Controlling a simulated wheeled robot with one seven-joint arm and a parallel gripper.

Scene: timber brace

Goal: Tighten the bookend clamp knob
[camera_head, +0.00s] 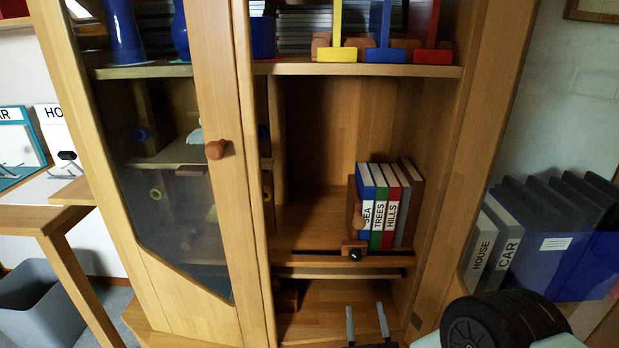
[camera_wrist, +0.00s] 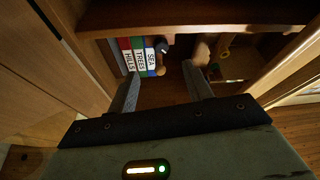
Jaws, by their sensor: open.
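The bookend clamp (camera_head: 355,215) is a wooden piece standing against the left side of a row of books on the middle shelf. At its foot, a wooden block sits at the slotted front rail with a dark round knob (camera_head: 355,254) facing out. My gripper (camera_head: 367,318) shows as two grey fingers, open and empty, below and apart from the knob. In the wrist view my gripper (camera_wrist: 162,76) is open, with the book row (camera_wrist: 138,56) beyond the fingertips. Small wooden and dark parts there beside the books are too dim to name surely.
The cabinet's glazed door (camera_head: 180,170) with a round wooden handle (camera_head: 217,149) stands to the left. An upper shelf (camera_head: 290,69) carries coloured bookends. The shelf left of the books is bare. Dark binders (camera_head: 540,240) stand right of the cabinet.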

